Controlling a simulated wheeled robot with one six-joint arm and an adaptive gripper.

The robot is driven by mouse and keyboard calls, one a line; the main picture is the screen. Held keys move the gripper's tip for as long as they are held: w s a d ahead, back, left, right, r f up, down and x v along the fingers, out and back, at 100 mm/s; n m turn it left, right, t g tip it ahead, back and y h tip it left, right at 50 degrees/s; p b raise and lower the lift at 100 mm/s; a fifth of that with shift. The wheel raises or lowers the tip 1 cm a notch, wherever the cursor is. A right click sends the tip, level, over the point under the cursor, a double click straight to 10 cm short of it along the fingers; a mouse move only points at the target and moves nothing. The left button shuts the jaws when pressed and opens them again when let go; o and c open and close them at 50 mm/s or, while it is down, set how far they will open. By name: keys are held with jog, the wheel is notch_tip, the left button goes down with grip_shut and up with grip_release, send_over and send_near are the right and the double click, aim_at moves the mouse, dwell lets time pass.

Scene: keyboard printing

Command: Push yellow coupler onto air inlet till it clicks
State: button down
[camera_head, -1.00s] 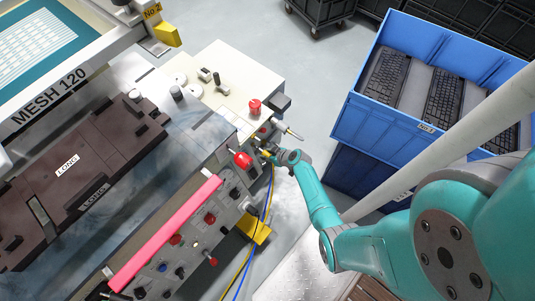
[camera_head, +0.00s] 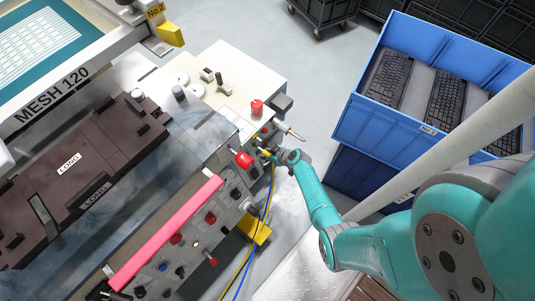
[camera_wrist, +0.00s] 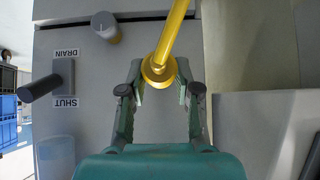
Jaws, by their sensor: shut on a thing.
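The yellow coupler (camera_wrist: 158,70) shows in the wrist view as a round flanged end with a yellow hose (camera_wrist: 176,28) running up from it. My gripper (camera_wrist: 158,82) has its two fingers on either side of the coupler and is shut on it. In the head view my gripper (camera_head: 267,154) is at the machine's right-hand side panel, and the coupler is only a small yellow patch there.
A dark lever (camera_wrist: 45,86) between DRAIN and SHUT labels and a round knob (camera_wrist: 106,26) are near the gripper. Red knobs (camera_head: 245,159) and a yellow bracket (camera_head: 255,229) are on the machine. A blue crate (camera_head: 355,118) of keyboards stands right; floor between is clear.

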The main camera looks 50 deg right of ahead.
jog(key=shift+w, duration=0.4)
jog(key=shift+w, duration=0.6)
jog(key=shift+w, duration=0.2)
dwell(1.0)
jog(key=c, duration=0.7)
grip_release()
jog(key=shift+c, duration=0.2)
jog(key=shift+s, duration=0.1)
jog(key=s, duration=0.6)
